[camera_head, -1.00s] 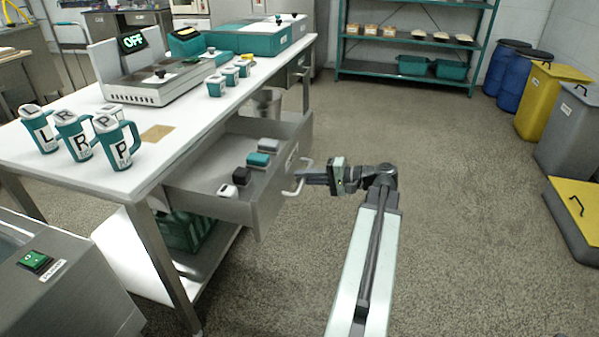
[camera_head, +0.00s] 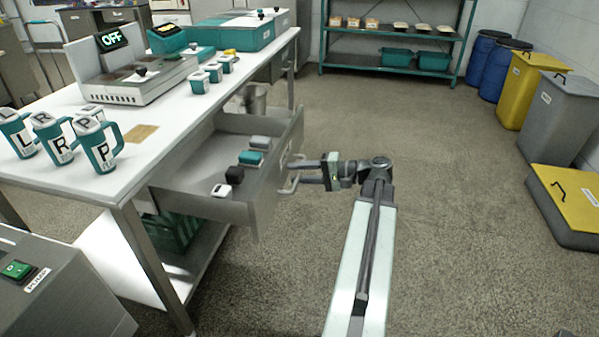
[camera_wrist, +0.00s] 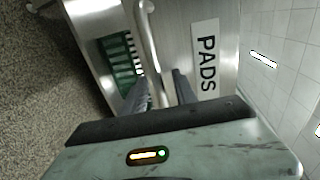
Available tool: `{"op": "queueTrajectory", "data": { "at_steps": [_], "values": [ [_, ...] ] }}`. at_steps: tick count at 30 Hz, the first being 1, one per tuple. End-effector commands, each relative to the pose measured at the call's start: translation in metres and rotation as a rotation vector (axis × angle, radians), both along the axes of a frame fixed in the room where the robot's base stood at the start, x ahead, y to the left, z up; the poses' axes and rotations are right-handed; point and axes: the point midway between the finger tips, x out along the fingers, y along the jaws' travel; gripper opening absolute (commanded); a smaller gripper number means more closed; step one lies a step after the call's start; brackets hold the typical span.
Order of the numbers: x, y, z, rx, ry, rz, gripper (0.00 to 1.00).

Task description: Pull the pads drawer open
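The pads drawer (camera_head: 237,212) stands well out from under the white-topped table, its inside in view. The wrist view shows its front with the PADS label (camera_wrist: 206,57) and its curved metal handle (camera_wrist: 149,40). In the head view the handle (camera_head: 291,184) is on the drawer's right-facing front. My gripper (camera_head: 300,166) is at this handle. In the wrist view my gripper's two dark fingers (camera_wrist: 162,88) are on either side of the bar and seem shut on it; the exact contact is hard to see.
Several small blocks, including a teal one (camera_head: 250,158), lie in the drawer. Lettered mugs (camera_head: 97,145) stand near the table's (camera_head: 60,180) edge. A grey cabinet (camera_head: 60,285) with a green switch is at lower left. The floor (camera_head: 450,200) right of the drawer is clear up to the bins (camera_head: 565,110).

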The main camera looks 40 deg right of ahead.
Motion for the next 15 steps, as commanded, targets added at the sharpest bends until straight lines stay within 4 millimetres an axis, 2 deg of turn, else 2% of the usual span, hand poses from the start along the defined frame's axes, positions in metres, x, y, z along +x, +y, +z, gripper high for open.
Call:
{"op": "queueTrajectory", "data": {
  "at_steps": [5,12,15],
  "values": [
    [-0.010,-0.008,0.004,0.000,0.000,-0.003,0.34],
    [-0.048,-0.032,0.014,0.000,0.000,-0.002,0.34],
    [-0.058,-0.038,0.016,0.000,0.000,-0.002,0.34]
  ]
}}
